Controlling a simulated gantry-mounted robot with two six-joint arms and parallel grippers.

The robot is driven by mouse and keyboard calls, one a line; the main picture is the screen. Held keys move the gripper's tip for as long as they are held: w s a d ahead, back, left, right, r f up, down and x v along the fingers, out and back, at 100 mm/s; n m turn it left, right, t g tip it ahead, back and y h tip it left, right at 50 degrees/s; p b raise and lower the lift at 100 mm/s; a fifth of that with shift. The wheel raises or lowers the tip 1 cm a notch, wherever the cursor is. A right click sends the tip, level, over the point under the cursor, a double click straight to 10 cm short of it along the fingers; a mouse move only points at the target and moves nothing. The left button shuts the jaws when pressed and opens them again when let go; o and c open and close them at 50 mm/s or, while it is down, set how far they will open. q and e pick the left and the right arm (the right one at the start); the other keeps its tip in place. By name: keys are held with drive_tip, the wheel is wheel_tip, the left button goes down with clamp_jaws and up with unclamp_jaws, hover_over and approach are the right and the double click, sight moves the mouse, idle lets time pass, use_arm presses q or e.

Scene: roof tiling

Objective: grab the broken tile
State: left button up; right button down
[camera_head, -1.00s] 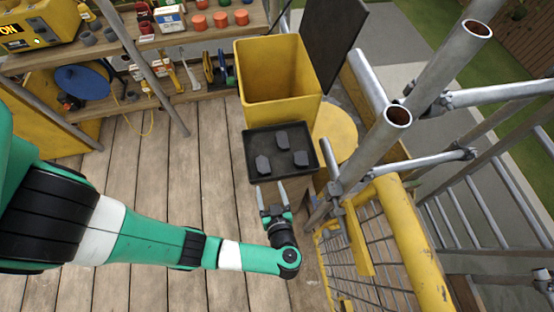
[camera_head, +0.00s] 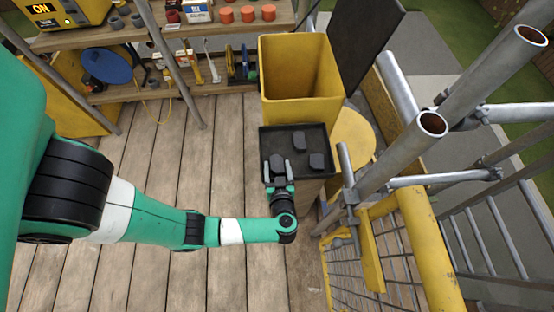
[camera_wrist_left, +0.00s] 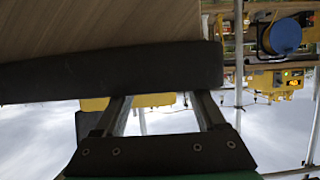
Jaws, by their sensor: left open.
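Three small dark grey tile pieces lie in the black tray (camera_head: 262,141): one at left (camera_head: 276,160), one at the back (camera_head: 299,141) and one at right (camera_head: 317,160). I cannot tell which is the broken tile. My left gripper (camera_head: 278,171) is open, with its fingers over the near left part of the tray, one to each side of the left piece. Whether they touch it is unclear. In the left wrist view, the open fingers (camera_wrist_left: 162,110) reach toward a dark bar-like surface, perhaps the tray's edge. My right gripper is not in view.
A yellow bin (camera_head: 302,82) stands right behind the tray, with a dark panel (camera_head: 362,45) beside it. Scaffold tubes and a yellow rail (camera_head: 428,250) stand close on the right. Shelves with tools (camera_head: 200,72) are at the back left. The plank floor (camera_head: 150,150) is clear.

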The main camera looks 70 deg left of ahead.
sight(275, 163)
use_arm(q)
drive_tip(key=shift+x, duration=1.05)
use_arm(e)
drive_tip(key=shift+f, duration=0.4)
use_arm(q)
clamp_jaws()
drive_tip(key=shift+r, duration=0.15)
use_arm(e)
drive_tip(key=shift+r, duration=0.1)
